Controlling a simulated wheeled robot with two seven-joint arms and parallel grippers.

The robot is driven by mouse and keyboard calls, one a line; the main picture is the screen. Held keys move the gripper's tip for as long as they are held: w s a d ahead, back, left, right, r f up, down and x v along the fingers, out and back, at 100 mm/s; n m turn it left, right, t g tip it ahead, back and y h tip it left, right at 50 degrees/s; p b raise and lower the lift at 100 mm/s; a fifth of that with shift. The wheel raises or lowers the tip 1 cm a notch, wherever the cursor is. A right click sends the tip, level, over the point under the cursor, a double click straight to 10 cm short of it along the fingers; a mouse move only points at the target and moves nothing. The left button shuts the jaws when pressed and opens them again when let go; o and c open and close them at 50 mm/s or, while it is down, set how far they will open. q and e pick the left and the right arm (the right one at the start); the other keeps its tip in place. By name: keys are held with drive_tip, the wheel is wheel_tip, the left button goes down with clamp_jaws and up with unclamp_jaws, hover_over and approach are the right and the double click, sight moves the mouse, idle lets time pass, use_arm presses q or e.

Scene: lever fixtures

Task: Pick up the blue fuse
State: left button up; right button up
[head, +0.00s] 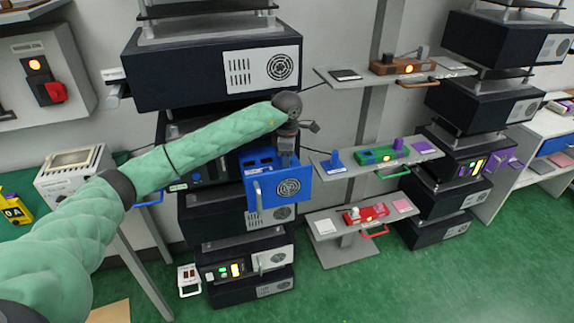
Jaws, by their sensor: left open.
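A blue box with a handle and a round vent (290,190) juts out of the rack left of that shelf. Dark slots show in its top. My left gripper (287,155) is over the right part of this box, left of the blue piece and apart from it. It is open; its fingertips are small and partly lost against the box. I cannot tell if it touches the box. My right gripper is not in view.
A green holder (378,155) with a purple piece is right of the blue piece. A brown holder (400,66) sits on the shelf above, a red one (366,214) on the shelf below. Dark racks flank the shelves. Green floor lies open in front.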

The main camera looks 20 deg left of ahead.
use_arm(q)
clamp_jaws()
drive_tip(key=shift+r, duration=0.1)
idle(0.4)
